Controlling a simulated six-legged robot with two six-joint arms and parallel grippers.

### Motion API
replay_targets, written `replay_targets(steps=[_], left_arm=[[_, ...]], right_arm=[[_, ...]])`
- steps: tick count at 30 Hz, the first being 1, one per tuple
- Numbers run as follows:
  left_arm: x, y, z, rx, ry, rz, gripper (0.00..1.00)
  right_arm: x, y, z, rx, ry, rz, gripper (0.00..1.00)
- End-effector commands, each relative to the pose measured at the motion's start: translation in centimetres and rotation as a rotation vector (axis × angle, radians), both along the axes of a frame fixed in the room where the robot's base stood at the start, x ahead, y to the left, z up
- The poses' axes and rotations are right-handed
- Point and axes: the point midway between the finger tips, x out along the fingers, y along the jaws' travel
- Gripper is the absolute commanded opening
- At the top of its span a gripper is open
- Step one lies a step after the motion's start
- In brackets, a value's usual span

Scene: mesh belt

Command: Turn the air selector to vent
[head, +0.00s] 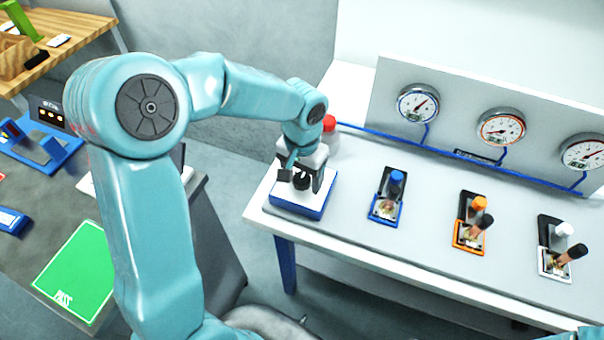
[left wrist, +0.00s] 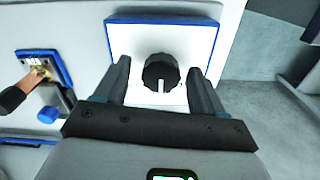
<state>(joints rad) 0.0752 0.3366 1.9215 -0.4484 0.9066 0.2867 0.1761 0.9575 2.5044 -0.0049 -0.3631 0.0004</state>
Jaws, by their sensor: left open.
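The air selector is a black ribbed knob (head: 301,183) on a white plate with a blue base (head: 297,208), at the left end of the white bench. In the left wrist view the knob (left wrist: 160,70) has a white pointer mark toward the picture bottom, and its plate (left wrist: 198,36) has a blue edge. My left gripper (head: 301,178) is over the selector. In the left wrist view its two dark fingers (left wrist: 163,85) are open, one on each side of the knob, with gaps visible. No plate lettering is readable. My right gripper is not in view.
A red-topped object (head: 329,123) stands just behind the selector. Blue (head: 386,195), orange (head: 471,222) and white (head: 557,247) valve units stand to the right, below three gauges (head: 501,127). A darker bench with a green PASS mat (head: 78,270) is at left.

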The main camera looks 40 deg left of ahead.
Motion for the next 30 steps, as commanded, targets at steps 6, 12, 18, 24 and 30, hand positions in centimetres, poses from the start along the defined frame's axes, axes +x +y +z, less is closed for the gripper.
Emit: replay_targets(steps=[6,12,18,24,30], left_arm=[[-0.01,0.02,0.03,0.000,0.000,0.000,0.50],[0.02,0.01,0.04,0.000,-0.001,0.000,0.14],[0.04,0.02,0.05,0.000,-0.002,-0.012,0.14],[0.05,0.04,0.06,0.000,-0.002,-0.083,0.14],[0.06,0.09,0.08,0.001,-0.003,-0.225,0.14]], right_arm=[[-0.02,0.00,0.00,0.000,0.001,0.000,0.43],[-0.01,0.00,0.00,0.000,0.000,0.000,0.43],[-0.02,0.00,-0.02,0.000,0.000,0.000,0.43],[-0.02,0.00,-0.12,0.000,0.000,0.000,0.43],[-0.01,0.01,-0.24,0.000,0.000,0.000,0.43]])
